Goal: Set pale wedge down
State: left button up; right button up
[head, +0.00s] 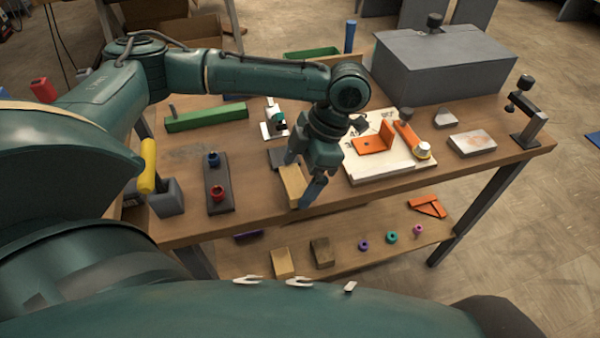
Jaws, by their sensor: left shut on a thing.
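The pale wedge (292,184) is a light wooden piece at the front edge of the table, in the middle of the head view. My left gripper (301,182) points down from above and is shut on it. One dark finger shows on the wedge's right side; the other finger is mostly hidden. I cannot tell whether the wedge's underside touches the tabletop (262,205). My right gripper is not in view.
A white board (392,181) with orange brackets (372,144) lies just right of the gripper. A dark strip with blue and red knobs (217,183) lies left. A grey box (440,65) stands behind. Wooden blocks (283,262) and coloured rings sit on the lower shelf.

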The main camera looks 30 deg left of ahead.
pick_arm(q)
jog(key=shift+f, duration=0.2)
jog(key=shift+f, duration=0.45)
jog(key=o, duration=0.7)
jog(key=shift+s+f, duration=0.1)
